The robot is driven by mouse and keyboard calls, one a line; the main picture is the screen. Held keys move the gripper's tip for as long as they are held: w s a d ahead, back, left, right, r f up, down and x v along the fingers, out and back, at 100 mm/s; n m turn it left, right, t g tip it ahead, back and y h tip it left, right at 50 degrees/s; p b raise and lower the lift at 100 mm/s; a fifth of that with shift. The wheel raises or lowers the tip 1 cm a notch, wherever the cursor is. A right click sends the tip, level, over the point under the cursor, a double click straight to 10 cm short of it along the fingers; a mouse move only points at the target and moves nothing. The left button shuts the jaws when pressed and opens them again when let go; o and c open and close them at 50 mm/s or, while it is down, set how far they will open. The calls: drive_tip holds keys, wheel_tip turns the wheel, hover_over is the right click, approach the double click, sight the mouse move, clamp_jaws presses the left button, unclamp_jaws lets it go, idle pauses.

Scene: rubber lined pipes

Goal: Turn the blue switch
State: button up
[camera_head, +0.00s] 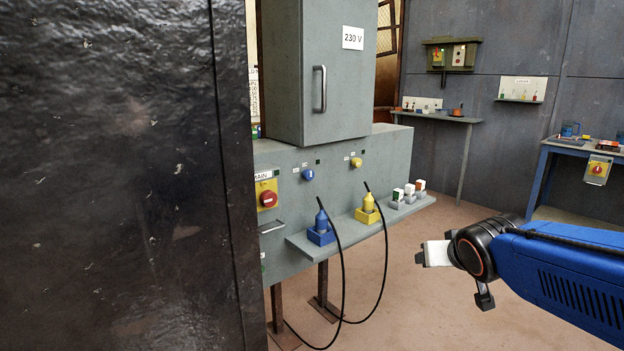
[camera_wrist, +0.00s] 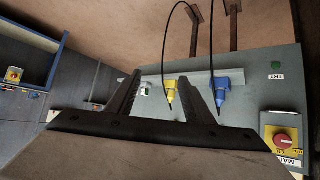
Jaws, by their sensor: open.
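The blue switch (camera_head: 308,175) is a small round knob on the front of the grey cabinet panel (camera_head: 285,215). It sits between the red MAIN switch and a yellow knob. I cannot make it out in the wrist view. My gripper shows in the wrist view (camera_wrist: 160,76) with its two dark fingers apart and nothing held between them. In the head view my blue arm comes in from the right, and its end is well to the right of the blue switch, apart from the panel.
The red MAIN switch (camera_head: 268,198) is left of the blue switch, the yellow knob (camera_head: 356,162) right. Below, a shelf holds a blue plug (camera_head: 321,228) and yellow plug (camera_head: 367,210) with hanging black cables. A dark wall (camera_head: 110,170) fills the left.

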drive_tip(key=w+a+r+n+t+y, duration=0.1)
drive_tip(key=w+a+r+t, duration=0.15)
drive_tip(key=w, duration=0.45)
drive_tip(key=w+a+r+t+y, duration=0.2)
drive_tip(key=w+r, duration=0.1)
drive_tip(key=w, duration=0.4)
drive_tip(key=n+y, duration=0.4)
drive_tip(key=y, duration=0.5)
approach(310, 177)
drive_tip(key=x, duration=0.9)
drive_tip(key=shift+w, duration=0.2)
drive_tip(key=c, duration=1.1)
